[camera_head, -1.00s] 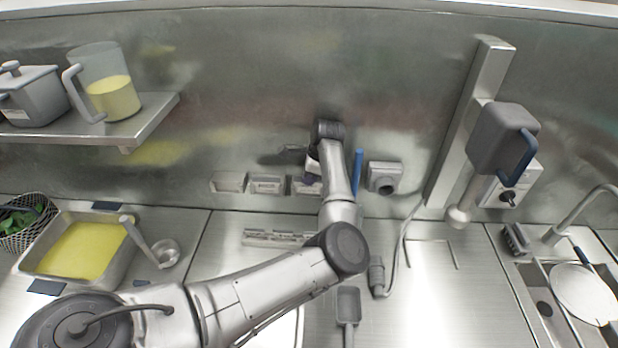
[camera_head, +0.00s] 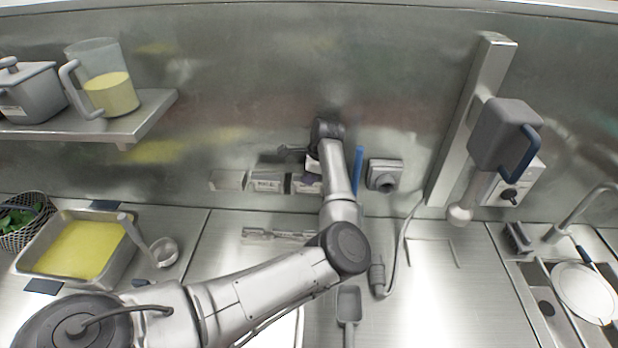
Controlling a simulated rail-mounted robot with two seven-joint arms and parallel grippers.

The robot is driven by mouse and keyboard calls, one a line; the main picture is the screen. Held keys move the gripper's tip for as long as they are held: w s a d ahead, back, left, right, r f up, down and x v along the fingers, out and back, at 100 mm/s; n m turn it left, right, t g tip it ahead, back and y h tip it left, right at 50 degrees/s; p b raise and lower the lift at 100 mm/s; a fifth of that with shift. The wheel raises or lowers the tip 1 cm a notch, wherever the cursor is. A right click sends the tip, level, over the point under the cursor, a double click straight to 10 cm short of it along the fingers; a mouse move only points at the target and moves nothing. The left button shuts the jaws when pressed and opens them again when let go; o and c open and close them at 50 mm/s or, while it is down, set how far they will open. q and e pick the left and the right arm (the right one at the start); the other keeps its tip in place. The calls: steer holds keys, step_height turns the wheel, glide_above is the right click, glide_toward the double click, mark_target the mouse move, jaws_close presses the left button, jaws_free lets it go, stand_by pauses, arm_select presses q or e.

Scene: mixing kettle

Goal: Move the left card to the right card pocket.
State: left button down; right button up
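Three small metal card pockets are on the back wall: left (camera_head: 227,180), middle (camera_head: 267,183) and right (camera_head: 304,187). My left gripper (camera_head: 297,153) is at the wall, just above the right pocket, with a dark finger pointing left. A small pale patch (camera_head: 313,165), possibly a card, shows just under the gripper, above the right pocket. My own wrist covers part of it. I cannot tell whether the gripper holds it, or whether the fingers are open or shut. No card is clear in the left pocket. My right gripper is not in view.
A blue strip (camera_head: 358,170) and a grey wall outlet (camera_head: 384,174) are close right of my wrist. A low metal rack (camera_head: 275,237) lies below the pockets. A shelf (camera_head: 150,115) with a jug is upper left. The counter's middle right (camera_head: 430,300) is clear.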

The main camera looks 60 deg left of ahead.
arm_select(q)
steer(key=c, duration=1.4)
jaws_free()
steer(key=shift+c, duration=0.2)
steer(key=o, duration=0.7)
steer(key=shift+c, duration=0.2)
steer(key=shift+r, duration=0.1)
steer(key=shift+p+v, duration=0.3)
steer(key=shift+v, duration=2.9)
steer(key=shift+w+r, duration=0.1)
steer(key=shift+r, duration=0.1)
